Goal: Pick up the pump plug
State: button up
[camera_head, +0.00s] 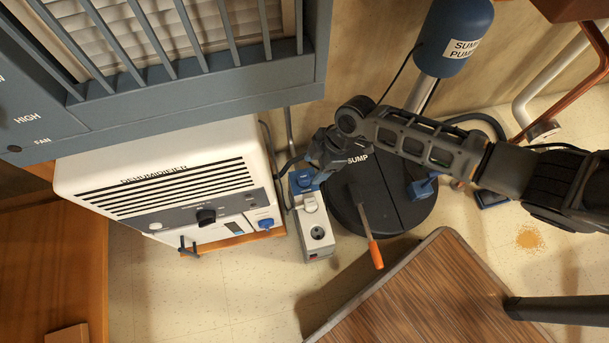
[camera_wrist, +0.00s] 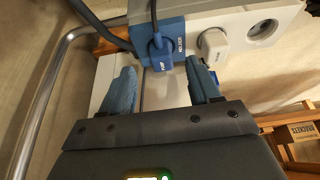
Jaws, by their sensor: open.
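The pump plug (camera_wrist: 160,53) is blue, with a cable rising from it, and sits in the blue-marked end of the grey-white power strip (camera_wrist: 230,22). My gripper (camera_wrist: 162,78) is open, with its two blue-padded fingers on either side of and just short of the plug; I cannot tell whether they touch it. In the head view my gripper (camera_head: 308,168) is over the far end of the power strip (camera_head: 322,252), and the plug there is largely hidden by it.
A white plug (camera_head: 310,203) and an empty socket sit nearer on the strip. The white dehumidifier (camera_head: 150,180) stands close left. A wooden tabletop (camera_head: 430,290) is in front; the sump pump (camera_head: 455,30) stands behind.

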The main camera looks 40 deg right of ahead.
aim_at(307, 175)
jog(key=b+x, duration=0.1)
jog(key=x, duration=0.1)
jog(key=b+x, duration=0.1)
jog(key=x, duration=0.2)
jog(key=shift+a, duration=0.3)
grip_shut()
